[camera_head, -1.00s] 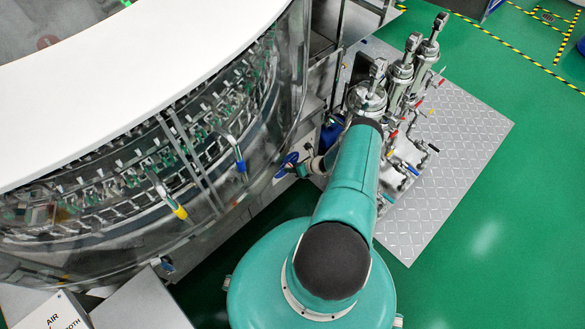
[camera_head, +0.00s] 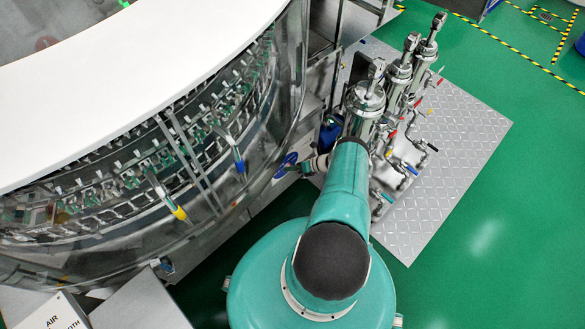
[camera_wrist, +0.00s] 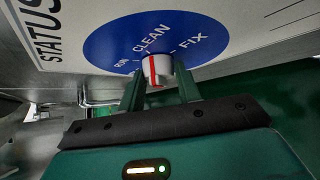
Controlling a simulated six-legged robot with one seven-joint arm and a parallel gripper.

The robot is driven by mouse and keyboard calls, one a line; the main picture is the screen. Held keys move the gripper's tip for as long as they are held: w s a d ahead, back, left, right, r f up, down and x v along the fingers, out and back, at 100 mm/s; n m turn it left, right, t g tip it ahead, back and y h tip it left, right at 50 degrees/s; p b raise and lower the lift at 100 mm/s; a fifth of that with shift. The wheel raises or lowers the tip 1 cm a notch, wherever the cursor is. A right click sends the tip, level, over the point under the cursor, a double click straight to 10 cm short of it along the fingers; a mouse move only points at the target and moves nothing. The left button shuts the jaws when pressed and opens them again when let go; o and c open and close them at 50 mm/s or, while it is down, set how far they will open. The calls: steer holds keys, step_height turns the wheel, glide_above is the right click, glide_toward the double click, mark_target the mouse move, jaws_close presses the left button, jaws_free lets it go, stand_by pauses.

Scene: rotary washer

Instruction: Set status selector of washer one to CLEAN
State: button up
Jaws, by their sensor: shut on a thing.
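The status selector is a blue disc (camera_wrist: 105,48) on a white panel, with the words RUN, CLEAN and FIX in white. Its small white knob (camera_wrist: 160,70) has a red line. The red line points up the picture, roughly toward CLEAN; I cannot tell whether it lines up exactly. My gripper (camera_wrist: 158,86) is shut on the knob, one finger on each side. In the head view, the blue disc (camera_head: 286,164) sits low on the washer's side, and my gripper (camera_head: 300,168) reaches it from the right.
The round washer (camera_head: 265,95), with a clear wall, fills the left. Several steel filter housings (camera_head: 365,98) with valves stand on a metal plate (camera_head: 470,130) beside my arm. Green floor (camera_head: 500,245) is open at the right.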

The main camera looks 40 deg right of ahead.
steer(key=shift+w, duration=0.1)
steer(key=o, duration=1)
steer(key=shift+c, duration=0.2)
steer(key=v, duration=0.7)
steer(key=shift+s+d+r, duration=0.15)
steer(key=shift+s+d, duration=0.05)
steer(key=shift+s, duration=0.05)
steer(key=shift+s, duration=0.1)
